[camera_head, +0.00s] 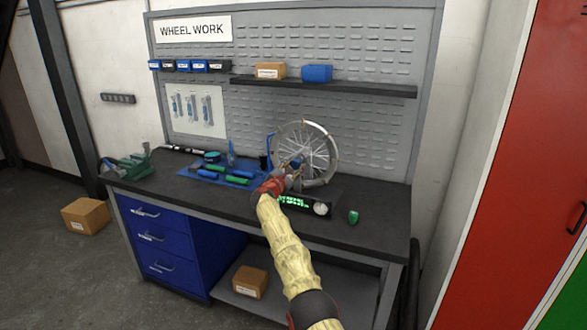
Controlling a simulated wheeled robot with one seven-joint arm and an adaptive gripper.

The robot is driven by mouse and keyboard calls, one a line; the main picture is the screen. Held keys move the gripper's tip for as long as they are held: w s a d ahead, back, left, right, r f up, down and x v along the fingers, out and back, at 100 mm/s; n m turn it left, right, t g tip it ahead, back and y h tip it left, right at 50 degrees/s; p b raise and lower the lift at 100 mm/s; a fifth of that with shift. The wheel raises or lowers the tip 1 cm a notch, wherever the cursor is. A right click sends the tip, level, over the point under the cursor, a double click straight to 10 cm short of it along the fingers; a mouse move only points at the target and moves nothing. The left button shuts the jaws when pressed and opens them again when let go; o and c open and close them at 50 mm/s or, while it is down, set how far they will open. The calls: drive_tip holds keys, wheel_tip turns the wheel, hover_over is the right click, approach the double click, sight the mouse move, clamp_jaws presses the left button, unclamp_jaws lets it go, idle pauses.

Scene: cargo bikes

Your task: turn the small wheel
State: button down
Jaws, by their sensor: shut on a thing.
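The small spoked wheel (323,150) stands upright in a blue stand (268,148) on the dark workbench top (237,205). My arm reaches up from the bottom of the view to the bench. My gripper (290,172) is at the lower left of the wheel, near its hub. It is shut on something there. The fingers are small in view and partly hidden, so I cannot tell exactly which part of the wheel or stand they hold.
A blue mat (222,175) with tools lies left of the wheel. A device with a green display (294,202) and a small green object (353,217) lie in front. A green vise (130,167) is at the bench's left end. A shelf (325,87) hangs above the wheel.

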drive_tip(key=shift+f, duration=0.3)
drive_tip(key=c, duration=1.6)
unclamp_jaws()
drive_tip(key=o, duration=0.3)
drive_tip(key=shift+r, duration=0.15)
drive_tip(key=shift+o, duration=0.2)
drive_tip(key=shift+a+r, duration=0.1)
drive_tip(key=shift+v, duration=1.55)
drive_tip(key=v, duration=0.8)
drive_tip(key=shift+s, duration=0.35)
drive_tip(key=shift+a, duration=0.1)
